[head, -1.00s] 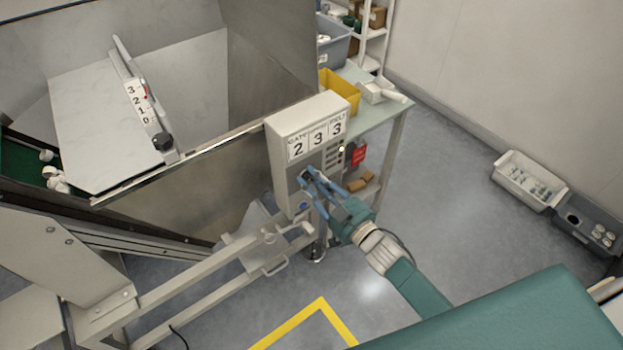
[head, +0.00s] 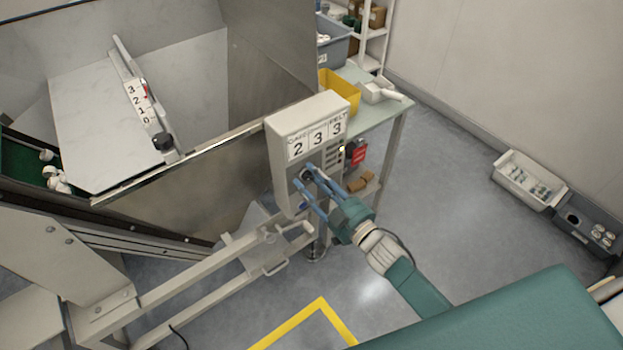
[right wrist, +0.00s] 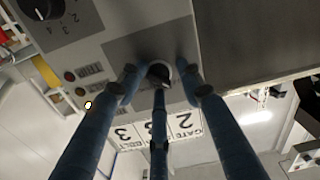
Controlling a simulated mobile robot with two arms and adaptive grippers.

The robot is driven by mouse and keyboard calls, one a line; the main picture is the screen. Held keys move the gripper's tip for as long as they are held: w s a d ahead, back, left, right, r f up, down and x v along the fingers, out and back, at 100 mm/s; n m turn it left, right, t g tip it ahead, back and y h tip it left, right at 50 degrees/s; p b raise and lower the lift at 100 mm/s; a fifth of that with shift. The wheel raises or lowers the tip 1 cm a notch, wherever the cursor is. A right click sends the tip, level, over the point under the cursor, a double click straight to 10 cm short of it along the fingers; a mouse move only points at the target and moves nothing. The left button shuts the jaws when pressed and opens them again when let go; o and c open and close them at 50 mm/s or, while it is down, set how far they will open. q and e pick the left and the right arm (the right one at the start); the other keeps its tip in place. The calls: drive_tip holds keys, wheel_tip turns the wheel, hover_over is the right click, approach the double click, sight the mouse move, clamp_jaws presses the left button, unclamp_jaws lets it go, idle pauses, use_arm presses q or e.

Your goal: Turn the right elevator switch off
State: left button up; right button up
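A pale grey control box (head: 281,160) with number cards 2, 3, 3 stands at the end of the metal machine. My right gripper (head: 303,177) is at the lower part of its front face. In the right wrist view, a black rotary knob (right wrist: 159,74) on a dark grey panel sits between my spread blue fingers. The fingers are open around the knob, and I cannot tell whether any touches it. A second black knob (right wrist: 42,8) with a number scale shows at upper left. I cannot tell the switch's label. My left gripper is not in view.
A red tag (head: 359,154) hangs beside the box. A green-topped table (head: 375,112) with a yellow bin (head: 339,92) stands behind. A grey rail frame (head: 200,305) lies below left.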

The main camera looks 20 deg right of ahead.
drive_tip(key=shift+w+r, duration=0.1)
drive_tip(key=shift+d, duration=0.1)
drive_tip(key=shift+s+d, duration=0.1)
drive_tip(key=shift+s, duration=0.25)
drive_tip(key=v, duration=1.1)
